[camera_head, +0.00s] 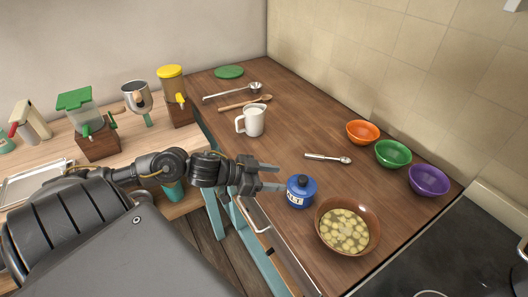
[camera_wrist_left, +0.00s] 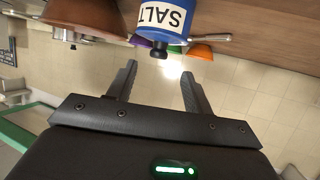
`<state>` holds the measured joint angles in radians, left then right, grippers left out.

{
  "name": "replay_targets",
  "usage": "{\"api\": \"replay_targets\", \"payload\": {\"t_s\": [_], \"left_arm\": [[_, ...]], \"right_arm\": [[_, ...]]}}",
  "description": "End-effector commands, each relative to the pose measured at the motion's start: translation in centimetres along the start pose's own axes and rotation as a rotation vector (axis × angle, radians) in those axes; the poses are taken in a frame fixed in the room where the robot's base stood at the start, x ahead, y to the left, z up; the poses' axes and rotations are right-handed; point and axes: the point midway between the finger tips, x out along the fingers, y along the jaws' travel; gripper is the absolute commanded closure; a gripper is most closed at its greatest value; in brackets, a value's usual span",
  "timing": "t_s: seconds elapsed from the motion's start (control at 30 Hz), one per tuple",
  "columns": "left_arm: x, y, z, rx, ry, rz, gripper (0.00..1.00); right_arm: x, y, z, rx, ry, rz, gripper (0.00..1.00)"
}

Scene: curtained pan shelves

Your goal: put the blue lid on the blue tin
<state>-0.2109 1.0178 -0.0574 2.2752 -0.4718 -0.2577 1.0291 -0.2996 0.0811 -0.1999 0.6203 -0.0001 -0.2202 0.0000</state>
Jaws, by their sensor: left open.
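The blue tin (camera_head: 300,196), labelled SALT, stands upright on the brown counter, left of the bowl of sliced food. The blue lid (camera_head: 301,184) with its dark knob sits on top of the tin; I see no gap between them. In the left wrist view the tin (camera_wrist_left: 163,18) appears upside down, with the lid (camera_wrist_left: 161,42) and knob just beyond my fingertips. My left gripper (camera_head: 281,178) is open and empty, just left of the tin at about lid height. It also shows in the wrist view (camera_wrist_left: 159,70). My right gripper is not in view.
The brown bowl of sliced food (camera_head: 346,231) stands close right of the tin. A spoon (camera_head: 328,158), a white mug (camera_head: 251,120) and orange (camera_head: 362,132), green (camera_head: 393,154) and purple (camera_head: 429,181) bowls lie farther back. A dark hob (camera_head: 450,250) is at right.

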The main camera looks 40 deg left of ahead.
Motion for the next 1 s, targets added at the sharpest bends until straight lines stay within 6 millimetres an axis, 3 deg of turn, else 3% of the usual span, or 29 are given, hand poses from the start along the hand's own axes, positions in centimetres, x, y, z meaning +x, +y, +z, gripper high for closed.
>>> {"api": "replay_targets", "payload": {"t_s": [0.1,0.33,1.0], "left_arm": [[-1.6,0.1,0.2,0.0,-0.003,0.001,0.49],[-3.2,0.0,0.0,0.0,-0.001,0.001,0.49],[-3.5,0.0,-0.1,0.001,0.001,0.002,0.49]], "right_arm": [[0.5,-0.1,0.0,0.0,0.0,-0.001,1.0],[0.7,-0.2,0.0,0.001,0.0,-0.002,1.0],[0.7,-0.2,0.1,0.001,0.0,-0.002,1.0]]}}
